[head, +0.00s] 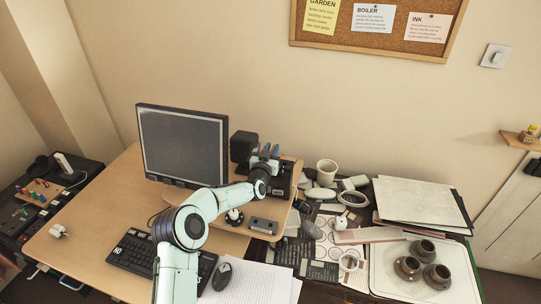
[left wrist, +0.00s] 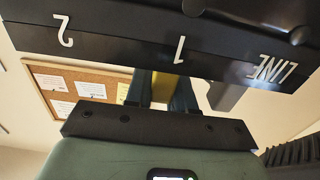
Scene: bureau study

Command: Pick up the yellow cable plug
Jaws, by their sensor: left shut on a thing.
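The yellow cable plug (left wrist: 167,84) shows in the left wrist view as a yellow strip between two dark teal fingers. My left gripper (left wrist: 163,92) is shut on it. The far end of the plug is hidden behind a black box (left wrist: 230,62) marked 1, 2 and LINE, which appears upside down there. In the head view my left gripper (head: 269,153) is at the black box (head: 281,178), right of the monitor. I cannot make out the plug in the head view, nor tell whether it is in a socket. My right gripper is in neither view.
The monitor (head: 183,145) and a dark speaker (head: 243,146) stand close by the gripper. A white mug (head: 326,173) and clutter lie to the right. A keyboard (head: 133,249) and mouse (head: 222,276) are in front. The desk's left part is mostly clear.

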